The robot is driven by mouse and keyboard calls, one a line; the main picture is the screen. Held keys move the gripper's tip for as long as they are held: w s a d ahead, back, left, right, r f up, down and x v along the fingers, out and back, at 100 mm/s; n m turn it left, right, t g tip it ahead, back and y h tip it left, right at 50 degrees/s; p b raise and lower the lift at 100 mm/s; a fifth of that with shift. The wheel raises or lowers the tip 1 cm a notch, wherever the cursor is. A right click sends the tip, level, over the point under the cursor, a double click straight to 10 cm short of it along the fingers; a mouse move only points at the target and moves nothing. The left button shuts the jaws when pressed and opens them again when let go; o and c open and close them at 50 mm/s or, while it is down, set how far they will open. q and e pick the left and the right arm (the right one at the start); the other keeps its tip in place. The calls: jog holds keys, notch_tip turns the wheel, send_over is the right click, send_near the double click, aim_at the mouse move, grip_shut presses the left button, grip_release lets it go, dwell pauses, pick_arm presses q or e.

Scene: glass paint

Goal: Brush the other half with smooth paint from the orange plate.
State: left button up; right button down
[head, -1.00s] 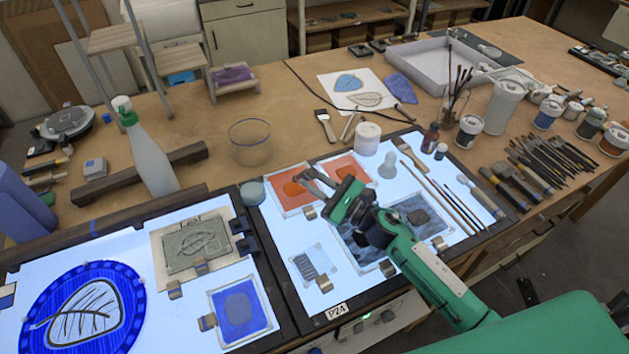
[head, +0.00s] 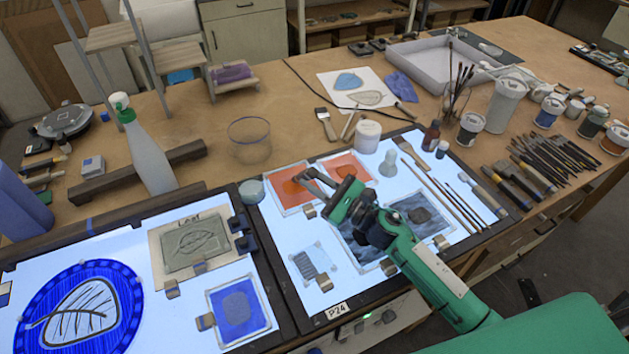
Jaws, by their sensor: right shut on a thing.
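An orange plate (head: 285,204), a square pane with a dark orange paint patch, lies on the lit panel at the middle. Another orange square (head: 358,160) lies just behind and right of it. My right gripper (head: 318,182) is low over the right side of the first plate. It is shut on a thin tool, likely a brush, which is mostly hidden at the fingers; I cannot tell whether its tip touches the paint. The round glass (head: 38,295), blue with a pale leaf outlined in dark lines, lies at the lower left. My left gripper is not in view.
A blue plate (head: 217,297) and a grey leaf relief (head: 195,243) lie on the left panel. A green-capped bottle (head: 148,158), a clear bowl (head: 249,142) and a white jar (head: 368,134) stand behind. Loose brushes (head: 432,188) lie on the right.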

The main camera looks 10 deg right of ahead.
aim_at(309, 174)
jog(key=shift+f+b, duration=0.15)
jog(key=shift+b, duration=0.2)
dwell(0.9)
jog(key=shift+r+p, duration=0.75)
jog(key=shift+r, duration=0.4)
jog(key=shift+r+p, duration=1.45)
jog(key=shift+r, duration=0.65)
jog(key=shift+f, duration=0.1)
